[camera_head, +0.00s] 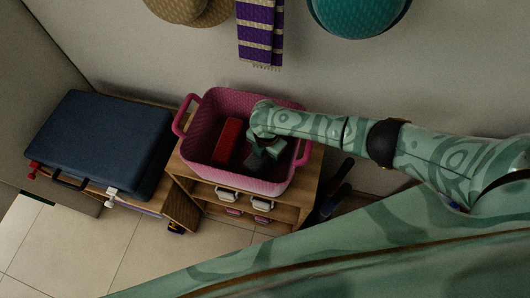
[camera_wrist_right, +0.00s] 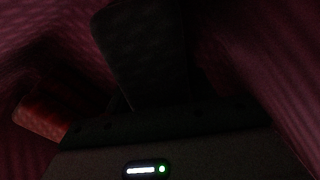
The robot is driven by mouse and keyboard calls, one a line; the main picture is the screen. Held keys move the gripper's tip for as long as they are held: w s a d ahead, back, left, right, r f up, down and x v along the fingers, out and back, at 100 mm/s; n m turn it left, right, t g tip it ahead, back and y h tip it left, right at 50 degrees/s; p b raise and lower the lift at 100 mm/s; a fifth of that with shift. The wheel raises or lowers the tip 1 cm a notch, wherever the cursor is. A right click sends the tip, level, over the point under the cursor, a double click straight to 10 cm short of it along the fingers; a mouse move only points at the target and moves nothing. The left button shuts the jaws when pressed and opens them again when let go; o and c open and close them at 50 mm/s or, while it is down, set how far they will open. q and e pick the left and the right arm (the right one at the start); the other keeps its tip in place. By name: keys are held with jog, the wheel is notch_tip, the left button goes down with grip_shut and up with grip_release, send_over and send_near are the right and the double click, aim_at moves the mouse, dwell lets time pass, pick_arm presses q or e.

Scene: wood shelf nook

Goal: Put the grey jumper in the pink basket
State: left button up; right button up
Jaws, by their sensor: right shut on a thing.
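The pink basket (camera_head: 252,187) stands on a low wooden shelf unit against the wall, a handle at each end. My right arm reaches over its right side, and the right gripper (camera_head: 262,154) is down inside it. The gripper is shut on a dark grey textured thing, which looks like the grey jumper (camera_wrist_right: 145,45); it is very dark in the right wrist view and mostly hidden by the hand in the head view. I cannot tell whether it touches the basket floor. My left gripper is not in view.
A red thing (camera_head: 227,141) lies in the basket left of the gripper; it also shows in the wrist view (camera_wrist_right: 42,116). A dark blue case (camera_head: 105,140) lies on the bench at left. A striped scarf (camera_head: 260,32) and hats hang above.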

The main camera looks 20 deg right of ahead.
jog(key=shift+r, duration=0.15)
jog(key=shift+f, duration=0.2)
jog(key=o, duration=1.2)
jog(key=shift+r, duration=0.1)
notch_tip(320, 180, up, 12)
jog(key=p, duration=0.6)
jog(key=shift+r, duration=0.1)
